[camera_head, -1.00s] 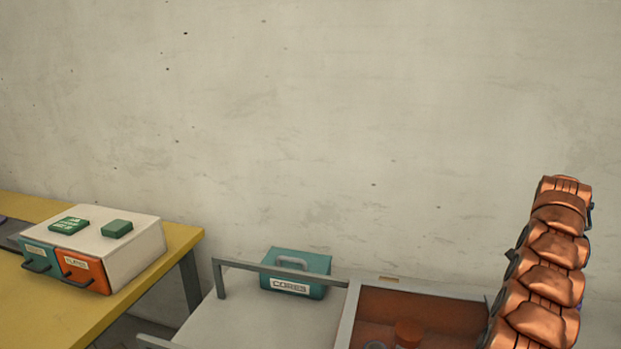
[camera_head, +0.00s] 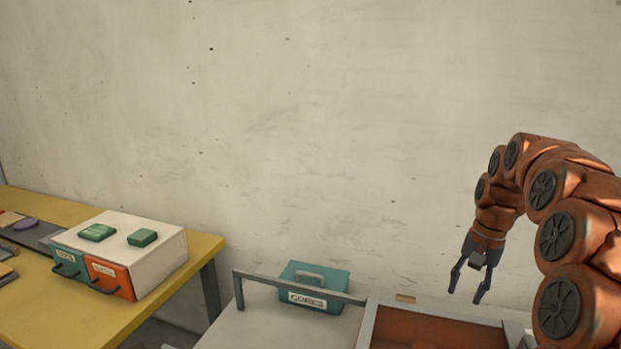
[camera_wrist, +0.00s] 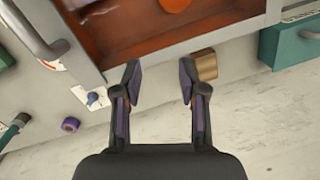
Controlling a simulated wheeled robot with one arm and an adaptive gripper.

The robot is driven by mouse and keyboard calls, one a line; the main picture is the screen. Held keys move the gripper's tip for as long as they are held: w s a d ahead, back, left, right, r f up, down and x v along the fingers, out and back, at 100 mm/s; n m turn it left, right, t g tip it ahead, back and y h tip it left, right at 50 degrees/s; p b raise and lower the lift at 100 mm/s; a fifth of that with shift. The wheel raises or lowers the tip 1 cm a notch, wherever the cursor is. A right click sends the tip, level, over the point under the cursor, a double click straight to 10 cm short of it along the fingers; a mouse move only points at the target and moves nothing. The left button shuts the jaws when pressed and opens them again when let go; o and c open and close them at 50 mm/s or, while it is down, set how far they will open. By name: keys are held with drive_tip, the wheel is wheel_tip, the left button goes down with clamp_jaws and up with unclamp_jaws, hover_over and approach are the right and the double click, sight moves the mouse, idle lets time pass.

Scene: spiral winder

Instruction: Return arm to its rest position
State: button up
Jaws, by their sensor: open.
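My gripper (camera_head: 468,284) hangs at the end of my curled orange arm, on the right of the head view. Its two dark fingers point down and are apart, with nothing between them. It is above the back edge of the grey cart, near the orange-lined tray. In the wrist view my gripper (camera_wrist: 158,82) also shows open and empty. A small tan block (camera_wrist: 204,65) lies just beyond the right finger there.
A grey cart (camera_head: 262,330) carries a teal labelled box (camera_head: 322,277) behind a rail and the orange-lined tray (camera_head: 425,326). A yellow table (camera_head: 85,317) with a white drawer box (camera_head: 155,262) stands left. In the wrist view, a purple ring (camera_wrist: 70,125) lies left.

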drive_tip(key=s+a+r+n+p, duration=0.1)
drive_tip(key=s+a+r+n, duration=0.1)
drive_tip(key=s+a, duration=0.5)
drive_tip(key=s+a+r+n+p, duration=0.1)
drive_tip(key=s+a+n+p, duration=0.3)
drive_tip(key=s, duration=0.6)
drive_tip(key=s+a+f, duration=0.2)
drive_tip(key=s, duration=0.6)
drive_tip(key=s+a+f+n+g+h, duration=0.1)
drive_tip(key=s+a+f, duration=0.1)
drive_tip(key=s, duration=0.7)
drive_tip(key=shift+s+g+h, duration=0.25)
drive_tip(key=shift+g+h, duration=0.05)
drive_tip(key=shift+d, duration=0.1)
